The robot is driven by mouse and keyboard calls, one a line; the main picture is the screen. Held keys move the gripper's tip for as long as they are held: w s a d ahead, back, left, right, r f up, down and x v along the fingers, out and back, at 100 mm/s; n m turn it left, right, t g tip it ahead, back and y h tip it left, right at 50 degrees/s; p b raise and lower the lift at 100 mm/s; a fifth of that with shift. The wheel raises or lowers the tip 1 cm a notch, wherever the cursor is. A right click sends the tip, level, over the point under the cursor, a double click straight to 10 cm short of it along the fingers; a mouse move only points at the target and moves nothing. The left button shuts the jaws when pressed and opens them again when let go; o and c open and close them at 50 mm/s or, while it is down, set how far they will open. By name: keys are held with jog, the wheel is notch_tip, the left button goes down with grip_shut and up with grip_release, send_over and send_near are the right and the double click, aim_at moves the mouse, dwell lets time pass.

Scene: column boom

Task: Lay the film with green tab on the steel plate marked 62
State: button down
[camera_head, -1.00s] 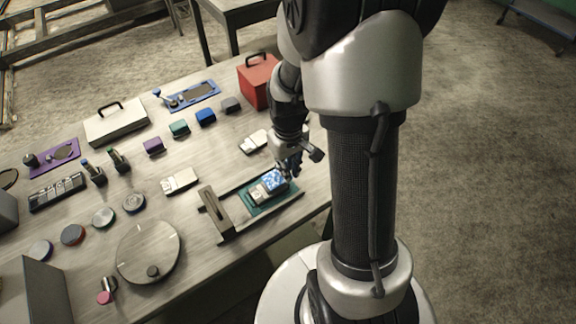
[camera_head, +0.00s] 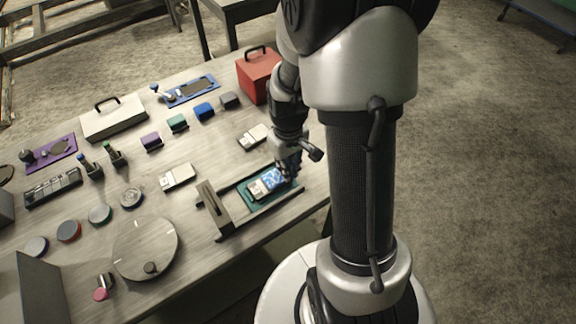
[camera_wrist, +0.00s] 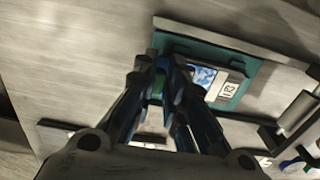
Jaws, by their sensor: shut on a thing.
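The steel plate marked 62 (camera_wrist: 229,90) sits in a green holder (camera_wrist: 238,60), and its number shows in the wrist view. In the head view the plate (camera_head: 257,188) lies in the same holder (camera_head: 246,199) near the table's front edge. A blue-and-white patterned film (camera_wrist: 202,77) covers part of the plate; it also shows in the head view (camera_head: 273,178). My gripper (camera_wrist: 160,70) is shut on the film's green tab (camera_wrist: 157,88), at the plate's side. Fingers hide part of the film. I cannot tell whether the film fully touches the plate.
A grey bar (camera_head: 211,209) and rails frame the holder. Other pale plates (camera_head: 177,177) lie to the left and behind (camera_head: 253,138). A round disc with a knob (camera_head: 145,247) stands front left. A red box (camera_head: 258,76) stands behind my arm.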

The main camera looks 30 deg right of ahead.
jog(key=shift+f, duration=0.1)
dwell(0.6)
jog(key=c, duration=1.6)
grip_release()
jog(key=shift+o, duration=0.8)
jog(key=o, duration=0.4)
jog(key=shift+c, duration=0.2)
jog(key=shift+r+p, duration=2.9)
jog(key=shift+r, duration=0.65)
